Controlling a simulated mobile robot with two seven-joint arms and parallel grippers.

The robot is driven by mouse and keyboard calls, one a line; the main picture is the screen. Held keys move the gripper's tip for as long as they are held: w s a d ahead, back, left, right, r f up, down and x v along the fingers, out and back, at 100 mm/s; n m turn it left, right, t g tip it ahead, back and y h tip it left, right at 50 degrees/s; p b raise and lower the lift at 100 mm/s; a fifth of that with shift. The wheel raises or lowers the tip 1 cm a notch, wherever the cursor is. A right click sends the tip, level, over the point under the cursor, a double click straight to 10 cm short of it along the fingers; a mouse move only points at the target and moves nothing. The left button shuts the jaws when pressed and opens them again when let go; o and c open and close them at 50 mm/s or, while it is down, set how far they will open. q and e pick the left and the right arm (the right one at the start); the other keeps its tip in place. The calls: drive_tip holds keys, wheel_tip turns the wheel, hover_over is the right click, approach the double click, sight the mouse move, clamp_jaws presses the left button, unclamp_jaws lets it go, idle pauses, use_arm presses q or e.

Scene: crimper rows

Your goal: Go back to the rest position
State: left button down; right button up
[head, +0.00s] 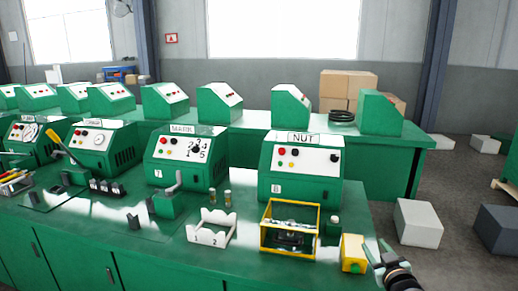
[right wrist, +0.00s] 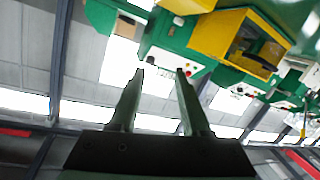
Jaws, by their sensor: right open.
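My right gripper (head: 375,251) is at the lower right of the head view, just right of a small yellow box with a green button (head: 353,254). In the right wrist view, its two fingers (right wrist: 160,72) stand apart with nothing between them. That view is tilted, with the yellow frame (right wrist: 219,36) beyond the fingers at the upper right. In the head view, the yellow frame (head: 290,203) stands in front of the green NUT machine (head: 300,185). My left gripper is not in view.
A second row of green machines stands behind. Grey blocks (head: 418,222) lie on the floor at the right.

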drive_tip(key=s+a+f+g+y, duration=0.1)
drive_tip(key=s+a+f+g, duration=0.1)
drive_tip(key=s+a+f, duration=0.7)
drive_tip(key=s+a+f+g+y, duration=0.2)
drive_tip(key=s+f+g, duration=0.1)
drive_tip(key=s+f, duration=1.05)
drive_tip(key=s+a, duration=0.2)
drive_tip(key=s, duration=0.5)
drive_tip(key=s+a+f+g, duration=0.1)
drive_tip(key=s+a, duration=0.1)
drive_tip(key=s, duration=0.5)
drive_tip(key=shift+s+a+f+m+g, duration=0.15)
drive_tip(key=shift+s+f+m+g, duration=0.15)
drive_tip(key=shift+m, duration=0.1)
